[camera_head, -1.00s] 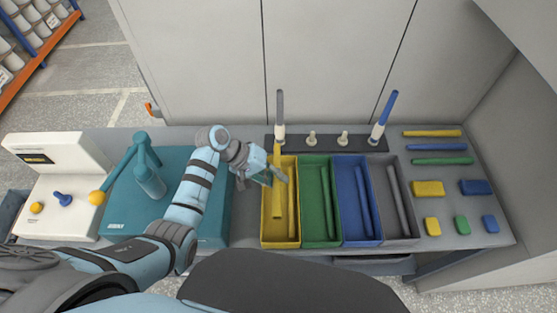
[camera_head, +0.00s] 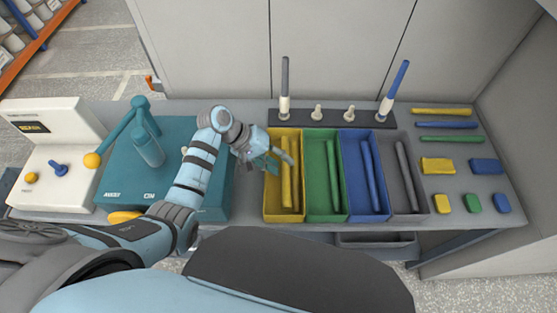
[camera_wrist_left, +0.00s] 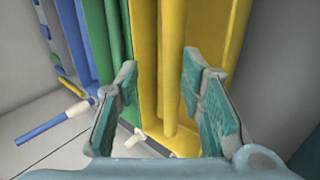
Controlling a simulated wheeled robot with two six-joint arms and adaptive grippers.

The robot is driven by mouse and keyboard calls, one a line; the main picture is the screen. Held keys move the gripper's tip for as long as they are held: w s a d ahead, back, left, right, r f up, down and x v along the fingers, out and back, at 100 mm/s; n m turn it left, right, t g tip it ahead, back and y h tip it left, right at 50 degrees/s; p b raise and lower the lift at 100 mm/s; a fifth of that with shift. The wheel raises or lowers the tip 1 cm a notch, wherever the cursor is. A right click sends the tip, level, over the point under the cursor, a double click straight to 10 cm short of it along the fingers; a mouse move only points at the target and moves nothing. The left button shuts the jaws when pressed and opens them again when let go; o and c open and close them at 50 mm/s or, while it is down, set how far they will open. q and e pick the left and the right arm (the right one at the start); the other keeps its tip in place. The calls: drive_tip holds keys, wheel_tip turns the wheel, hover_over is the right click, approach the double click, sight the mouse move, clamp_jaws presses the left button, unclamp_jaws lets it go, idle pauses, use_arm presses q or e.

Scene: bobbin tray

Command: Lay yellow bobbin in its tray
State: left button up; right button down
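The yellow tray (camera_head: 269,207) is the leftmost of the row of trays. A yellow bobbin (camera_head: 286,185) lies lengthwise in it, beside what looks like a second yellow bobbin (camera_head: 296,188) nearer the right wall. My left gripper (camera_head: 281,162) is over the back part of this tray. In the left wrist view, its fingers (camera_wrist_left: 158,66) are apart, and the yellow bobbin (camera_wrist_left: 172,80) shows beyond the gap, apparently not gripped. My right gripper is not in view.
Green (camera_head: 310,212), blue (camera_head: 357,213) and grey (camera_head: 408,211) trays stand to the right, each with a bobbin. Behind them is a peg rack (camera_head: 333,115) with an upright grey bobbin (camera_head: 285,75) and a blue one (camera_head: 400,80). Loose rods and blocks lie at the right.

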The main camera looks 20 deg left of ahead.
use_arm(q)
drive_tip(key=shift+w+a+r, duration=0.1)
drive_tip(key=shift+a, duration=0.1)
drive_tip(key=p+v, duration=0.6)
drive_tip(key=v, duration=1.3)
drive_tip(key=shift+s+r+p, duration=0.25)
drive_tip(key=shift+s+p, duration=0.05)
drive_tip(key=shift+p, duration=0.05)
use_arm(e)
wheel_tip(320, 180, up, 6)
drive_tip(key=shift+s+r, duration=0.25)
use_arm(q)
drive_tip(key=shift+s+a+f, duration=0.1)
drive_tip(key=shift+a, duration=0.1)
